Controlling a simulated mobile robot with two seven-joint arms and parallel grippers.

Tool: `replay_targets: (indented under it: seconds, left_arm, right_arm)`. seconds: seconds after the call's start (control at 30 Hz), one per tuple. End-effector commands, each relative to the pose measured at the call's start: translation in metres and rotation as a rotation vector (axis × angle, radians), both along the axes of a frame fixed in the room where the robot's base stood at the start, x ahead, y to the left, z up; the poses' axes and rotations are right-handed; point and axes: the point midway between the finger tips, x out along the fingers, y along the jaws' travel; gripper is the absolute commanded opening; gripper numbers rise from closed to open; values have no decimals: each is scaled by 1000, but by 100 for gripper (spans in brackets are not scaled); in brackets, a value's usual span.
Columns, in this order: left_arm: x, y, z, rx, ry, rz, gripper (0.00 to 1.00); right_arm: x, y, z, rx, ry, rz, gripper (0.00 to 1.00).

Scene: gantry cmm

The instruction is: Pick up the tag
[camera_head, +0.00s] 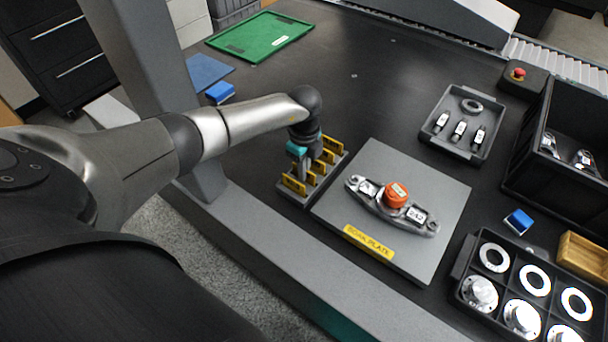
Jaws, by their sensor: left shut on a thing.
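Several yellow tags (293,184) stand in a small grey rack (292,197) beside the work plate. My left gripper (304,171) points down at the rack from above, with its fingers among the tags. It is shut on a yellow tag; the fingers and wrist partly hide that tag, and I cannot tell whether it is clear of its slot. My right gripper is not in view.
Right of the rack lies a grey work plate (439,240) with a metal bracket (362,187) carrying an orange-red round piece (396,195). A parts tray (483,150), black bin (529,175) and divided tray (459,268) stand further right.

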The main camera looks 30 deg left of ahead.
Motion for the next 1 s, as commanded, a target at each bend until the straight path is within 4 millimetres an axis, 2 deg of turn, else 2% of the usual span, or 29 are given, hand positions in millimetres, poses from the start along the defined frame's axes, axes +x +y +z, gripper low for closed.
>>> replay_targets:
  seconds: [0.4,0.57,0.77,1.0]
  left_arm:
    - [0,0,1,0,0,0,0]
    - [1,0,8,0,-2,0,0]
    - [1,1,37,0,-4,0,0]
    - [1,1,100,1,-6,-1,0]
  right_arm:
    - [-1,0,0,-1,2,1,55]
    - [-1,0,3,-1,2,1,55]
    - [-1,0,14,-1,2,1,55]
    - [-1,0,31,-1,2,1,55]
